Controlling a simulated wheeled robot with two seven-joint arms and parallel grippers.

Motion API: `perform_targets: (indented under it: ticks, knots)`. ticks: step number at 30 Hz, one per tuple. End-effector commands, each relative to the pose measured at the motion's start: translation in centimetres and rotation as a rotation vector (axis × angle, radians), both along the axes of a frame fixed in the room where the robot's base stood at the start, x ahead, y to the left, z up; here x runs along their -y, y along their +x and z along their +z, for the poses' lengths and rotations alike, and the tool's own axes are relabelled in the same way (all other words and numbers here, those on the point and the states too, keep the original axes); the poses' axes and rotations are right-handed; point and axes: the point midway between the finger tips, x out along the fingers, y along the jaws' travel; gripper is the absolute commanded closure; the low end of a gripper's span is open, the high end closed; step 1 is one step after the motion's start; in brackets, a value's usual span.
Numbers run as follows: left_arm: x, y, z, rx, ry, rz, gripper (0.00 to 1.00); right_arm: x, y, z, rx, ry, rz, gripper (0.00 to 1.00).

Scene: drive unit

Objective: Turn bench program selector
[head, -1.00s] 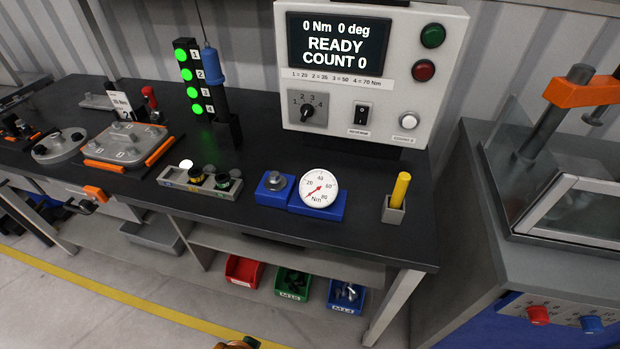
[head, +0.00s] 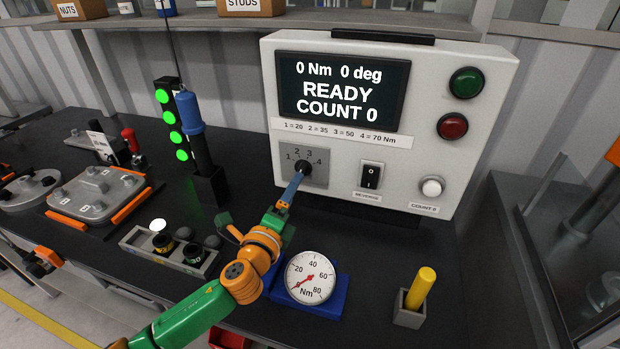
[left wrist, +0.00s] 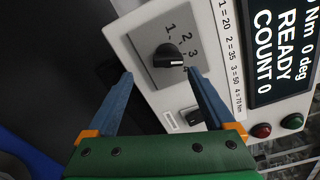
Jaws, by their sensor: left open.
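The program selector is a black knob (head: 303,167) on a grey plate marked 1 to 4, on the front of the white control box (head: 240,60). The knob also shows in the left wrist view (left wrist: 170,55); I cannot tell which number it points to. My left gripper (head: 297,180) reaches up to the knob from below, partly covering it in the head view. In the left wrist view its blue fingers (left wrist: 160,73) are open and apart, with the knob just beyond and between their tips. The display reads READY, COUNT 0, 0 Nm, 0 deg. My right gripper is not in view.
A rocker switch (head: 370,176) and white button (head: 432,187) sit right of the knob; green (head: 466,83) and red (head: 452,126) buttons are above. A dial gauge (head: 310,277), yellow-handled item (head: 420,288) and blue-topped tool (head: 190,115) stand nearby on the bench.

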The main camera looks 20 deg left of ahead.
Motion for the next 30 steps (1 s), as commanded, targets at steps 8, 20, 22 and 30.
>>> perform_targets:
  ticks: [8, 20, 22, 30]
  knots:
    - [0.1, 4.0, 0.0, 0.006, 0.012, -0.001, 0.12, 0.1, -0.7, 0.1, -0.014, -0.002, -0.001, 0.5]
    - [0.3, 7.2, -0.2, 0.004, 0.01, -0.004, 0.12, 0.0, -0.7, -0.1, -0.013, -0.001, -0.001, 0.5]
    - [0.3, 7.2, -0.2, 0.004, 0.01, -0.004, 0.12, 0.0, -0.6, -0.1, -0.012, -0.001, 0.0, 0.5]
    - [0.3, 7.2, -0.2, 0.003, 0.009, -0.003, 0.64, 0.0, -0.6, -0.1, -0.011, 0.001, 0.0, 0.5]
